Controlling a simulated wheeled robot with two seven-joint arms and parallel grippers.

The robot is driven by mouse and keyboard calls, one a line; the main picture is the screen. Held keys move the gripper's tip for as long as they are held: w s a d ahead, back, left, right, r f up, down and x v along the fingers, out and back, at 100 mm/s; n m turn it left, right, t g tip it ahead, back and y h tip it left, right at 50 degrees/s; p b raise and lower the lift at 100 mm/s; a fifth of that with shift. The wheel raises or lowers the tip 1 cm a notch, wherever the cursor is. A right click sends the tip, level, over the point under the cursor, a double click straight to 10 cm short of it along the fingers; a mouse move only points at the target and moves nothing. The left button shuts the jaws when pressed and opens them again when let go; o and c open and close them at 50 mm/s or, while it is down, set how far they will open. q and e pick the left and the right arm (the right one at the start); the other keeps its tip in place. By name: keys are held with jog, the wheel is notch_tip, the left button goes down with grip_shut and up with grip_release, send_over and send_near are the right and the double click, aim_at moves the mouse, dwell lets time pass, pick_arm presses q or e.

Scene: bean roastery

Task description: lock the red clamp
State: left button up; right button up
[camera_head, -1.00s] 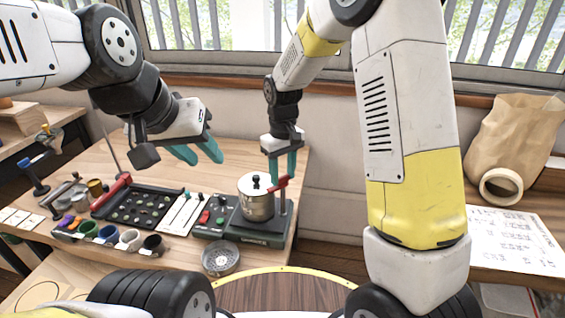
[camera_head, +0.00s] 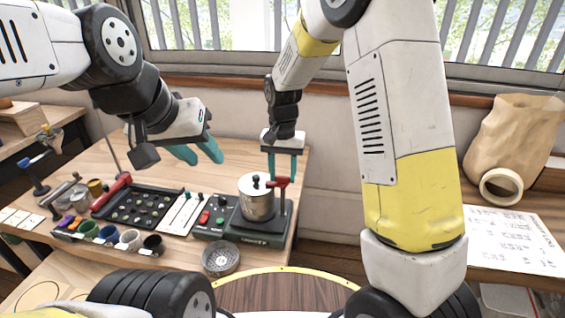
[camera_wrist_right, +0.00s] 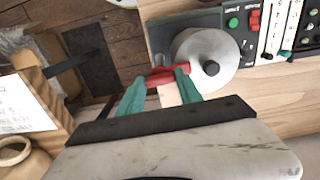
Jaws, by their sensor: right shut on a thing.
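The red clamp (camera_head: 281,182) sits at the lidded metal canister (camera_head: 257,201) on the dark green machine base (camera_head: 252,232). Its red lever lies about level beside the canister's lid. My right gripper (camera_head: 283,180) points down from above and is shut on the clamp's lever. In the right wrist view the red clamp (camera_wrist_right: 166,74) lies between the teal fingertips, close beside the round canister (camera_wrist_right: 190,50). My left gripper (camera_head: 203,160) hangs open and empty above the table, left of the canister and apart from it.
A panel with red and green buttons (camera_head: 212,222) adjoins the machine's left side. A black tray (camera_head: 135,209), several coloured cups and a perforated round dish (camera_head: 221,259) stand around it. A paper bag (camera_head: 512,140) stands on the right table. The wooden table behind is mostly clear.

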aim_at(283, 176)
jog(key=shift+m, duration=0.3)
jog(key=o, duration=1.4)
notch_tip(283, 176, up, 7)
jog(key=shift+r, duration=0.45)
